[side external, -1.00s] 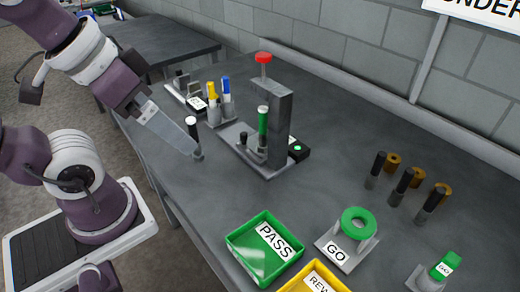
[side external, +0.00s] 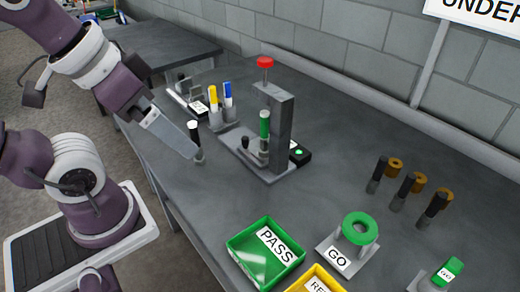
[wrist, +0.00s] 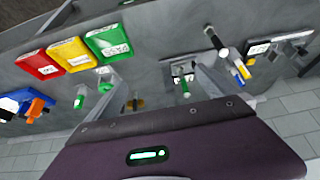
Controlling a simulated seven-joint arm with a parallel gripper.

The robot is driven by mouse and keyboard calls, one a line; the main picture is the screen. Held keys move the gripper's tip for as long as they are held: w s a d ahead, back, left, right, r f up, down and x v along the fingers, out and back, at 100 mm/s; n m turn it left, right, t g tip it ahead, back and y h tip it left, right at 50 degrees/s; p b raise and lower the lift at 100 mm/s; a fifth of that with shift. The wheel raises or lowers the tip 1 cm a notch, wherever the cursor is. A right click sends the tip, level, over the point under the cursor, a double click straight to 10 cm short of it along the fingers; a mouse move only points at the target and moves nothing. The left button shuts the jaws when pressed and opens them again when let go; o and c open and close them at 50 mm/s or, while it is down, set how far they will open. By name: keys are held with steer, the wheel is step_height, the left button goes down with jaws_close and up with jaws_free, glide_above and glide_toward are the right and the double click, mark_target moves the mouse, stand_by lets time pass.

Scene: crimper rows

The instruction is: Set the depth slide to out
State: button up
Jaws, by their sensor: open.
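The grey press (side external: 277,135) stands mid-table with a red knob (side external: 265,62) on top and a green cylinder (side external: 264,125) at its front. A small black knob (side external: 245,143) rises from its base; I cannot tell whether this is the depth slide. The press also shows in the wrist view (wrist: 183,70). My gripper (side external: 190,148) is open, left of the press and apart from it. Its grey finger overlaps a black post with a white top (side external: 194,133) in the side view; contact is unclear. That post also shows in the wrist view (wrist: 214,38).
Blue (side external: 228,92) and yellow (side external: 213,97) markers stand behind the press, near a labelled grey fixture (side external: 182,97). A green PASS tray (side external: 250,272), a yellow tray (side external: 318,280) and a GO ring gauge (side external: 360,228) are in front. Several dark pins stand right.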

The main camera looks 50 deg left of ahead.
steer(key=w+a+f, duration=0.1)
steer(key=w, duration=0.1)
steer(key=w+a+f+y, duration=0.1)
steer(key=w, duration=0.2)
steer(key=w+a+f+g+y, duration=0.1)
steer(key=w+a, duration=0.1)
steer(key=w, duration=0.1)
steer(key=shift+w+f+m, duration=0.15)
steer(key=shift+f+m, duration=0.05)
steer(key=shift+m, duration=0.1)
steer(key=c, duration=1.1)
steer(key=shift+m+g, duration=0.3)
steer(key=shift+g, duration=0.1)
steer(key=w+f, duration=0.1)
steer(key=w+a+f, duration=0.2)
steer(key=shift+w+a, duration=0.25)
steer(key=shift+w, duration=0.15)
steer(key=h, duration=0.2)
glide_toward(244, 138)
steer(key=f, duration=0.2)
steer(key=shift+m+t, duration=0.4)
steer(key=x, duration=0.7)
steer(key=shift+c, duration=0.3)
jaws_close()
steer(key=shift+w, duration=0.1)
